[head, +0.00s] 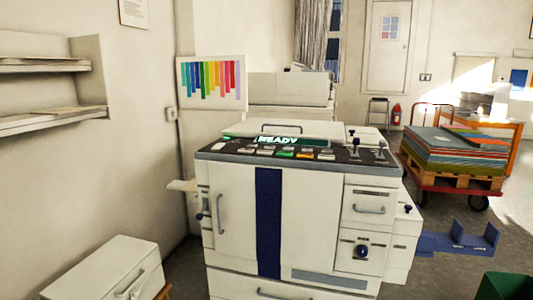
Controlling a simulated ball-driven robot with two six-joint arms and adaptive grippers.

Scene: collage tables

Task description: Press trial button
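A large white printing machine (233,215) with a dark blue vertical stripe stands in the middle of the head view. Its dark sloped control panel (240,149) runs along the top front edge and carries several small buttons, among them a green one (285,154) and an orange one (304,156). The button labels are too small to read, so I cannot tell which is the trial button. Neither of my grippers is in view.
A white case (105,268) sits at lower left and a green bin (505,286) at lower right. Wall shelves (50,121) are at left.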

